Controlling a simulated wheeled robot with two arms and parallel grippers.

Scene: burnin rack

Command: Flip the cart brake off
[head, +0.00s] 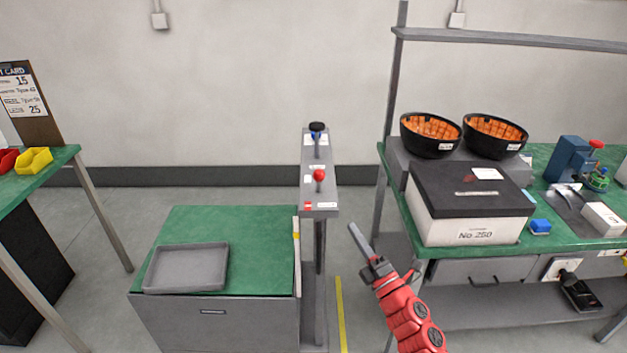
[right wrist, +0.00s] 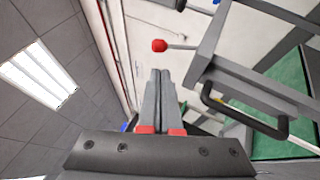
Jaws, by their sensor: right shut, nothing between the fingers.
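The cart (head: 245,225) has a green top and stands at the centre left. Beside its right edge rises a grey post with a narrow panel (head: 319,190). A lever with a red ball knob (head: 319,175) stands on the panel, near a red label at the front end. A black knob (head: 317,127) is at the far end, near a blue label. My right gripper (head: 353,230) is shut and empty, right of and below the panel, apart from the lever. In the right wrist view the red knob (right wrist: 159,45) appears just beyond the closed fingertips (right wrist: 160,73). My left gripper is out of view.
A grey tray (head: 187,268) lies on the cart. The right workbench (head: 560,237) holds a black-lidded box (head: 470,203) and two black bowls (head: 430,134) with orange insides. A left table (head: 62,160) carries yellow and red bins. A yellow floor line (head: 341,315) runs right of the post.

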